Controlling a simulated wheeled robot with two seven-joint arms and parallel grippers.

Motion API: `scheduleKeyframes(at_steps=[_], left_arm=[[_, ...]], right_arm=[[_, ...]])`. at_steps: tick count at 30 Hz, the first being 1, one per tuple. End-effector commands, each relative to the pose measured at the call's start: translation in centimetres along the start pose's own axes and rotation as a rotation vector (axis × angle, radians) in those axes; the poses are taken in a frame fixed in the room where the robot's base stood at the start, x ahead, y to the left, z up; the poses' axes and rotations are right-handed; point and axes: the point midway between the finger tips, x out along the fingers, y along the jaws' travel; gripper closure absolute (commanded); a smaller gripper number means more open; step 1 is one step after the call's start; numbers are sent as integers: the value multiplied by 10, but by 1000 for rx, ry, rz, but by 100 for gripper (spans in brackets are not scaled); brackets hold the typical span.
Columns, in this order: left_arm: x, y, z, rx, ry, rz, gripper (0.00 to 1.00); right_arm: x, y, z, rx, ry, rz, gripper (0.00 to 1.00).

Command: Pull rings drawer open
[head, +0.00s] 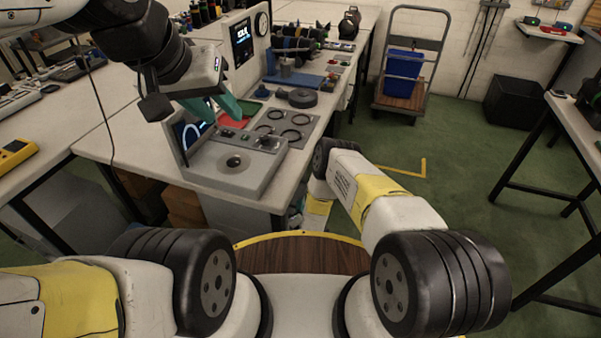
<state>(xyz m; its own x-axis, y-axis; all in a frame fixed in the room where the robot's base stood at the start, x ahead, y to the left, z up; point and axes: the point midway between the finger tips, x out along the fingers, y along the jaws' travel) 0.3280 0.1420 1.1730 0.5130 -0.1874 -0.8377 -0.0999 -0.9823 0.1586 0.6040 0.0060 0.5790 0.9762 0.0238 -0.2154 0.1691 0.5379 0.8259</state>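No drawer that I can clearly make out as the rings drawer shows in the head view. My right forearm (375,195) reaches forward beside the bench's right edge and bends down at the wrist; the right gripper itself is not visible.
A cart with a blue bin (402,66) stands further back.

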Motion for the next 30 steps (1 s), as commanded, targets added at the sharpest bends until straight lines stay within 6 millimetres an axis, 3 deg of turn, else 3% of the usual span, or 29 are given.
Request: scheduleKeyframes(at_steps=[6, 12, 22, 26, 30], left_arm=[[0, 0, 0, 0, 0, 0, 64], [0, 0, 0, 0, 0, 0, 64], [0, 0, 0, 0, 0, 0, 64], [0, 0, 0, 0, 0, 0, 64], [0, 0, 0, 0, 0, 0, 64]], right_arm=[[37, 0, 1, 2, -3, 0, 80], [60, 0, 0, 1, -1, 0, 80], [65, 0, 0, 1, 1, 0, 80], [65, 0, 0, 1, 1, 0, 100], [65, 0, 0, 1, 1, 0, 100]])
